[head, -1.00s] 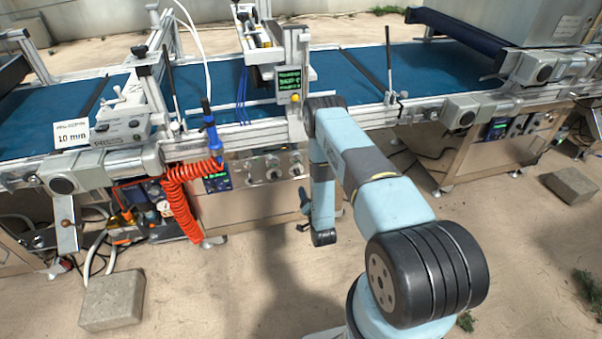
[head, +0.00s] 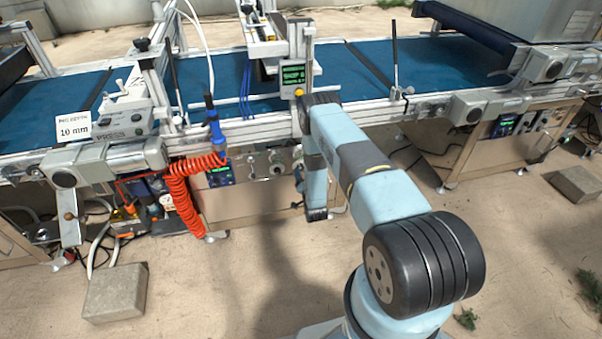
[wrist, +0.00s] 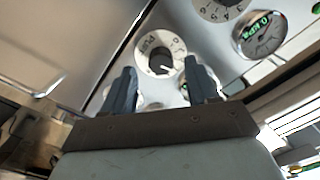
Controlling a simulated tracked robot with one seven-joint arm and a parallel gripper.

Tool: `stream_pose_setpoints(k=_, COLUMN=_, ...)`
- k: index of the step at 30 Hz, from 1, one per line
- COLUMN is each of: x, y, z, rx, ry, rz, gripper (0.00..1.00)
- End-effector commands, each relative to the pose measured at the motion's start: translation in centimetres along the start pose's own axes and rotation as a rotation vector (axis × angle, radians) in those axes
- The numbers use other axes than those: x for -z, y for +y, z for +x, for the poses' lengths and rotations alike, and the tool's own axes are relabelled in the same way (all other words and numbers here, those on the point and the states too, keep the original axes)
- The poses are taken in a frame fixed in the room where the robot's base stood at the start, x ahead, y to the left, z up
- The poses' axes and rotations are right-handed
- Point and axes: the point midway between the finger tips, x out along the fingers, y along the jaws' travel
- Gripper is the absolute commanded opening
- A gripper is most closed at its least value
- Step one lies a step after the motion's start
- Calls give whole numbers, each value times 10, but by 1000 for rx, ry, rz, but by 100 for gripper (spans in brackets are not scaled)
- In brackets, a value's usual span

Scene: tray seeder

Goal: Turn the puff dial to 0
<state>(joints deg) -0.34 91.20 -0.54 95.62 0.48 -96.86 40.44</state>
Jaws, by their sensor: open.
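The puff dial (wrist: 160,54) shows in the wrist view as a round pale plate with printed marks, "PUFF" lettering and a dark knob in its middle. A light pointer mark on the knob seems to point to the lower right, away from the 0 near the upper right; its exact reading is too small to tell. My gripper (wrist: 160,70) is open, with one dark finger on each side of the dial's lower part. Contact with the knob cannot be told. In the head view the gripper is mostly hidden by my arm at the front panel (head: 236,195).
Another numbered dial (wrist: 222,8) and a kPa gauge (wrist: 262,34) sit right of the puff dial. In the head view, a coiled orange hose (head: 181,190) hangs left of the panel. The blue conveyor belt (head: 350,72) runs above. A concrete block (head: 115,292) lies on the floor.

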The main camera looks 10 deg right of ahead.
Motion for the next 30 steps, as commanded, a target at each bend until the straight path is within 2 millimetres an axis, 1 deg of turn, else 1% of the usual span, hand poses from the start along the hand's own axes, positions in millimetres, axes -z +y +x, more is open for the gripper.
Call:
stream_pose_setpoints(k=3, x=0, y=0, z=14, rx=1, ry=1, rz=-1, gripper=59)
stream_pose_setpoints(k=6, x=0, y=0, z=20, rx=0, ry=0, rz=-1, gripper=59)
stream_pose_setpoints(k=10, x=0, y=0, z=24, rx=0, ry=0, rz=-1, gripper=59)
stream_pose_setpoints(k=17, x=0, y=0, z=25, rx=0, ry=-1, rz=0, gripper=59)
stream_pose_setpoints(k=20, x=0, y=0, z=25, rx=0, ry=-1, rz=0, gripper=51)
stream_pose_setpoints(k=30, x=0, y=0, z=24, rx=0, ry=-1, rz=0, gripper=18)
